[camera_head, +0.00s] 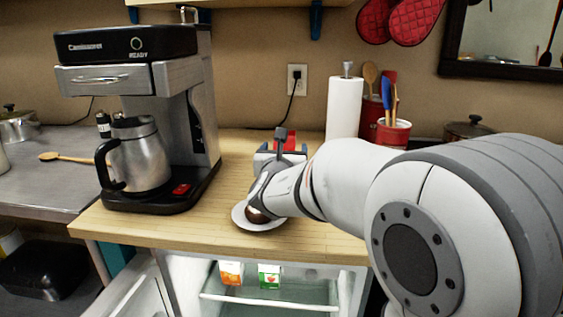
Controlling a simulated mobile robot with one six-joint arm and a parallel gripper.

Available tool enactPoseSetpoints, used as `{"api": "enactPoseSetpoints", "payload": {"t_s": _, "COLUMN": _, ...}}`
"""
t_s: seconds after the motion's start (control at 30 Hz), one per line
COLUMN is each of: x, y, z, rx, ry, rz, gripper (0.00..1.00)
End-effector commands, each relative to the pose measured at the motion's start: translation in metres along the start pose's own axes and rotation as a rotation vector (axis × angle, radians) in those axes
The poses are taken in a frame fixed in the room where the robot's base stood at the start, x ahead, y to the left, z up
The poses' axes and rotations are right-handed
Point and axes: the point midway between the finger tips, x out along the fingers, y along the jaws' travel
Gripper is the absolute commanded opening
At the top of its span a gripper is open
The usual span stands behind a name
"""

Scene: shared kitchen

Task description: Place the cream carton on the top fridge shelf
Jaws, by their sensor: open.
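No carton in view can be read as the cream carton. A small red and white item (291,141) shows on the counter side beyond my wrist, partly hidden; I cannot tell what it is. My gripper (280,150) is over the wooden counter near that item, open, its fingers largely hidden by my wrist. The fridge (181,277) under the counter stands open. Its top shelf (290,304) has a white front edge. An orange and white carton (231,273) and a green and white carton (269,276) stand upright inside at the back left.
A white saucer (246,221) with a brown round thing on it sits under my wrist. A coffee machine (190,110) with a steel jug (140,158) stands left. A paper towel roll (344,107) and red utensil pots (391,135) stand behind. The shelf's right part looks clear.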

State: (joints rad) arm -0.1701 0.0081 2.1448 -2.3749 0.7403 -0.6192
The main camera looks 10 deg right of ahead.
Motion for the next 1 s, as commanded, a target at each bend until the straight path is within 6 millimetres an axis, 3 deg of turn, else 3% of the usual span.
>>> {"api": "enactPoseSetpoints", "payload": {"t_s": 0.2, "x": 0.03, "y": 0.001, "z": -0.001, "rx": 0.0, "ry": 0.001, "rz": -0.001, "gripper": 0.77}}
{"api": "enactPoseSetpoints", "payload": {"t_s": 0.47, "x": 0.033, "y": 0.0, "z": 0.0, "rx": 0.001, "ry": 0.0, "rz": -0.001, "gripper": 0.77}}
{"api": "enactPoseSetpoints", "payload": {"t_s": 1.0, "x": 0.033, "y": 0.0, "z": -0.001, "rx": 0.001, "ry": 0.0, "rz": -0.001, "gripper": 0.35}}
